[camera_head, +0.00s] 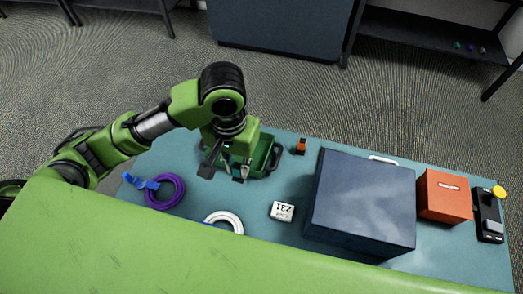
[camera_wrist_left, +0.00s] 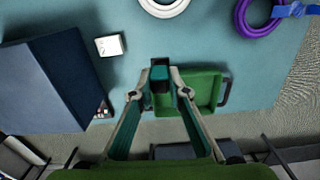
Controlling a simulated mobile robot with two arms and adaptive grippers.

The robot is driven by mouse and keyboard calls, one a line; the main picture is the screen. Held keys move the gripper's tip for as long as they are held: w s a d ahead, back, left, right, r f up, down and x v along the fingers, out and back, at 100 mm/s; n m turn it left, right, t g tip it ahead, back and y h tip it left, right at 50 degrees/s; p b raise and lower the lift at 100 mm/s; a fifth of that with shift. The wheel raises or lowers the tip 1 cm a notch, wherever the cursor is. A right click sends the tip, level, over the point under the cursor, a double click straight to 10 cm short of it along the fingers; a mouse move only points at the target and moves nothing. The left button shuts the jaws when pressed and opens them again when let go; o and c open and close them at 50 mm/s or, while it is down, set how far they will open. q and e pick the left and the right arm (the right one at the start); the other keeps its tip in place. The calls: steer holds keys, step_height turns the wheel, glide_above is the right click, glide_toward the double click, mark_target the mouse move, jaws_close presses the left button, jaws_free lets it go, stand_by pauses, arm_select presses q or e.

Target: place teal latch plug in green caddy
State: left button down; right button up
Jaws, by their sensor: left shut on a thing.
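My left gripper (camera_head: 226,172) is low over the back left part of the table in the head view. In the left wrist view my left gripper (camera_wrist_left: 161,92) is shut on the teal latch plug (camera_wrist_left: 160,73), a small block with a teal face and dark body between the fingertips. The green caddy (camera_head: 274,160) is an open tray with a dark handle, partly hidden behind the gripper in the head view. In the wrist view the caddy (camera_wrist_left: 221,75) lies just right of the plug, which overlaps its edge in the picture. Height above it is unclear. My right gripper is not in view.
A purple cable coil (camera_head: 180,189) with a blue tie and a white coil (camera_head: 238,219) lie on the table. A white label block (camera_head: 282,211), a large dark box (camera_head: 360,200), an orange box (camera_head: 444,195) and a small orange-black item (camera_head: 301,146) stand to the right.

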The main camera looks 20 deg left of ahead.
arm_select(q)
steer(key=shift+w+a+f, duration=0.15)
steer(key=shift+w, duration=0.3)
steer(key=w+f, duration=0.3)
steer(key=w, duration=0.1)
steer(key=w+f, duration=0.3)
steer(key=w, duration=0.2)
steer(key=w+f, duration=0.3)
steer(key=w, duration=0.1)
steer(key=shift+w+a+f, duration=0.1)
steer(key=shift+w+f, duration=0.05)
steer(key=shift+f, duration=0.2)
step_height(320, 180, down, 2)
steer(key=shift+f, duration=0.65)
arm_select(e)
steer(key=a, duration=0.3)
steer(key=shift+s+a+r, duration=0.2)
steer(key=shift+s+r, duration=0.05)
